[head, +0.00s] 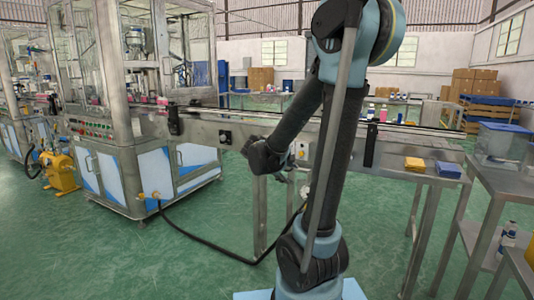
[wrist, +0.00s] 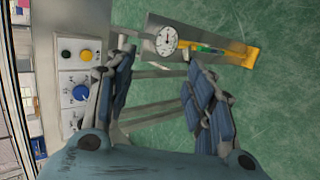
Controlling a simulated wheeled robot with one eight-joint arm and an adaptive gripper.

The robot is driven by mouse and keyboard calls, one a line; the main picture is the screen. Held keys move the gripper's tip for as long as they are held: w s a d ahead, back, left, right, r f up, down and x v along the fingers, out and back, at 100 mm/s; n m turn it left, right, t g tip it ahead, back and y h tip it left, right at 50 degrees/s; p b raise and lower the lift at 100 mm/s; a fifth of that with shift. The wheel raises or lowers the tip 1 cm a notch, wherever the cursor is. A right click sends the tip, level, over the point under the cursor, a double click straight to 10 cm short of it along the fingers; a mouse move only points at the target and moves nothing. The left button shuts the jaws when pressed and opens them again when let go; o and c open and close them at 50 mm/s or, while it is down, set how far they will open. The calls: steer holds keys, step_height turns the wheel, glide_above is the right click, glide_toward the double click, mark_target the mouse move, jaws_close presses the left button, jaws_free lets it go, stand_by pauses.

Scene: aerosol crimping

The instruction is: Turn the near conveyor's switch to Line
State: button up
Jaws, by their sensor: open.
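The near conveyor (head: 395,158) runs across the head view behind my arm. A pale control plate with a yellow button (head: 302,150) sits on its side, partly beside my arm. In the wrist view a white panel (wrist: 68,78) carries a round blue knob (wrist: 81,92), the switch. A yellow button (wrist: 86,55) and a dark button (wrist: 66,54) are on the plate above it. The knob's labels and setting are too small to read. My gripper (wrist: 158,62) is open and empty. Its left finger is close beside the knob in the picture; contact cannot be told.
A round dial gauge (wrist: 166,40) and a yellow-edged metal part (wrist: 250,57) lie beyond the fingers. A caged machine (head: 150,165) stands left. Green floor is open in front.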

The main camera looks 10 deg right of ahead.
steer(key=w+a+n+t+h, duration=0.2)
steer(key=w+a+n+t, duration=0.65)
steer(key=w+a, duration=0.7)
steer(key=x, duration=1.8)
steer(key=shift+d+g, duration=0.35)
steer(key=shift+d, duration=0.15)
steer(key=shift+s, duration=0.2)
steer(key=shift+c, duration=0.5)
